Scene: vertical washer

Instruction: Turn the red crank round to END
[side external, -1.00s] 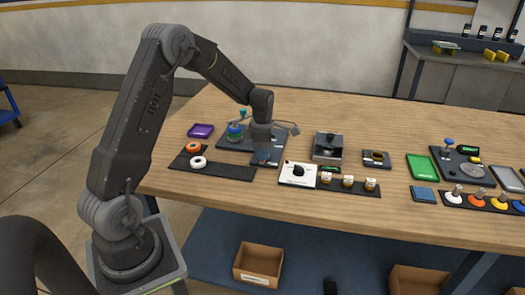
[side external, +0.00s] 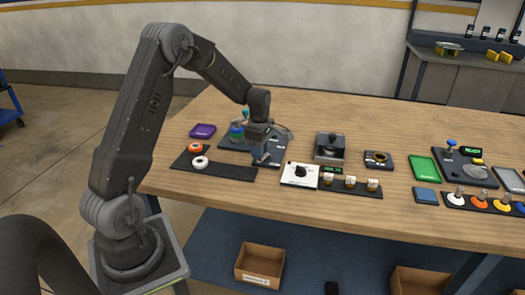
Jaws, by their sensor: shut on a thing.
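My gripper (side external: 261,158) points down at the dark panel (side external: 232,145) on the left part of the table. Its fingers are shut low at the panel's right front, on what I take to be the red crank. The crank itself is hidden or too small to make out behind the fingers. The END mark cannot be read at this size.
A dark strip with an orange ring (side external: 196,149) and a white ring (side external: 200,162) lies in front on the left. A purple tray (side external: 203,131) is behind it. A white box with a black knob (side external: 300,175) stands close on the right. Bare wood lies behind.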

